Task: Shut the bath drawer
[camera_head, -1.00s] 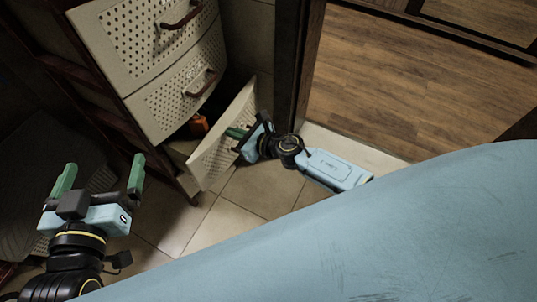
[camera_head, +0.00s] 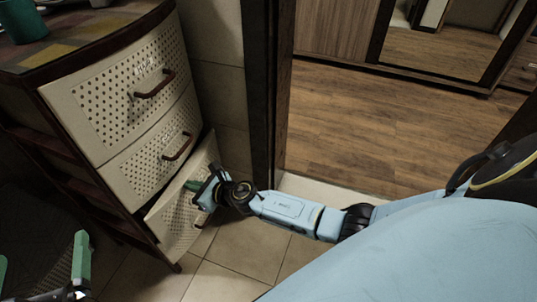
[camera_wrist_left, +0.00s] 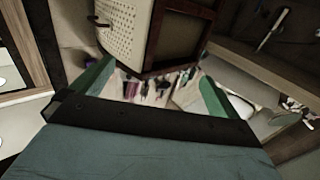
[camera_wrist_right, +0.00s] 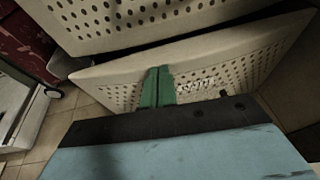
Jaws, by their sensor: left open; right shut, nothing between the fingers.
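The bottom drawer (camera_head: 177,236) of the cabinet has a cream perforated front and stands slightly open, with a dark gap above its top edge. It also shows in the right wrist view (camera_wrist_right: 245,62), below the drawer above it. My right gripper (camera_head: 166,186) is shut and empty, its green fingers against or very close to the drawer front near its top edge. The closed fingers also show in the right wrist view (camera_wrist_right: 157,85). My left gripper (camera_head: 42,262) is open and empty at the lower left, apart from the cabinet; its spread fingers frame the left wrist view (camera_wrist_left: 152,86).
The middle drawer (camera_head: 140,163) and top drawer (camera_head: 112,108) look shut. A green cup (camera_head: 22,20) stands on the cabinet top. A dark door frame (camera_head: 268,110) rises right of the cabinet. Tiled floor (camera_head: 240,248) in front of the drawer is clear.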

